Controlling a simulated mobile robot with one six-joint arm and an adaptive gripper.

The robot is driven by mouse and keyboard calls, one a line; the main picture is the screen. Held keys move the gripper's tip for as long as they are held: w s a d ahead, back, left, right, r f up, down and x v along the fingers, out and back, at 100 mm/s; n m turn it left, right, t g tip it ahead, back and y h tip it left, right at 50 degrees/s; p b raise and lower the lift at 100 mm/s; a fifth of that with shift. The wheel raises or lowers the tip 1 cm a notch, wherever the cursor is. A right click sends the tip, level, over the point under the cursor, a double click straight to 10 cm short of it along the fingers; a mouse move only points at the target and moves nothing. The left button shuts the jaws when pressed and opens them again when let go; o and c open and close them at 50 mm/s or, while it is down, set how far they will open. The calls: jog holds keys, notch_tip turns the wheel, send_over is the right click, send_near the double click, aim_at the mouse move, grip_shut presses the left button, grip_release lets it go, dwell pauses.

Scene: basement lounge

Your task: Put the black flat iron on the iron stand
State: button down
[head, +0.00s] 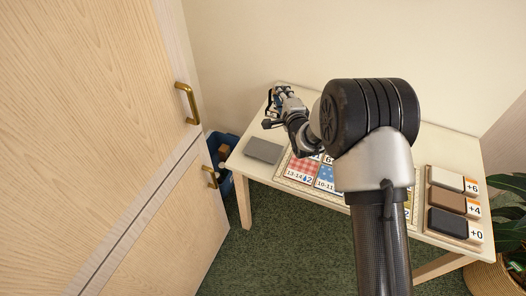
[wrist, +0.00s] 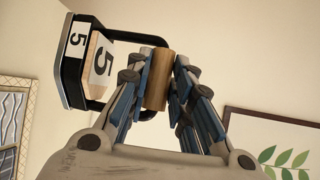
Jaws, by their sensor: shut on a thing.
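My gripper (wrist: 161,75) is shut on the wooden handle (wrist: 157,88) of the black flat iron (wrist: 72,60). The iron has a pale iron-shaped panel and white labels marked 5, and it hangs off to the left of the fingers in the wrist view. In the head view my gripper (head: 281,92) is over the far left corner of the table, and only a small dark part of the iron shows there. A flat grey plate (head: 263,151) lies near the table's left edge, nearer than the gripper; I cannot tell if it is the iron stand.
The pale table (head: 246,167) holds a board of patterned cards (head: 302,168), partly hidden by my arm. A rack at right holds white (head: 447,179), brown (head: 447,200) and black (head: 447,222) blocks. A blue bin (head: 221,147) stands left, beside a wooden door (head: 110,130). A plant (head: 510,225) is at right.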

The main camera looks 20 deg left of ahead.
jog(key=s+a+r, duration=0.1)
jog(key=s+a, duration=0.3)
jog(key=a, duration=0.1)
notch_tip(320, 180, down, 19)
jog(key=b, duration=0.5)
jog(key=shift+w+a, duration=0.2)
jog(key=shift+w, duration=0.1)
jog(key=shift+b, duration=0.3)
jog(key=shift+f, duration=0.2)
jog(key=c, duration=1.4)
grip_release()
jog(key=shift+s+f, duration=0.1)
